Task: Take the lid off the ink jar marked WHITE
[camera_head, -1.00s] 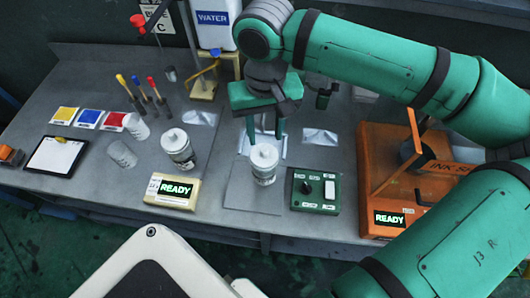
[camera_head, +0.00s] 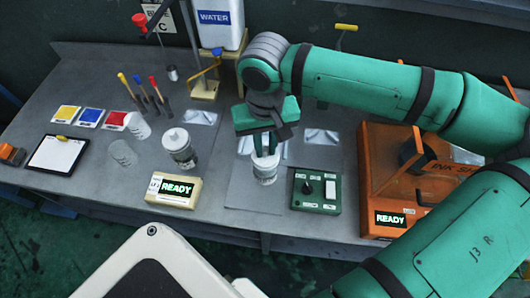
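A white ink jar (camera_head: 265,172) stands on a grey mat near the middle of the bench. Its marking is too small to read. My gripper (camera_head: 265,153) is right above this jar, pointing down, with its fingertips at the lid. The fingers cover the lid's knob and part of its top, so I cannot tell whether they grip it. A second lidded jar (camera_head: 180,150) with a dark label stands upright to the left, and its lid is seated on it.
A scale-like box reading READY (camera_head: 174,190) is front left of the jar. A green control box (camera_head: 316,190) is close on its right, with an orange machine (camera_head: 375,185) beyond. Clear cups (camera_head: 123,153) and colour cards (camera_head: 90,117) lie left. Bare mat (camera_head: 250,197) shows in front.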

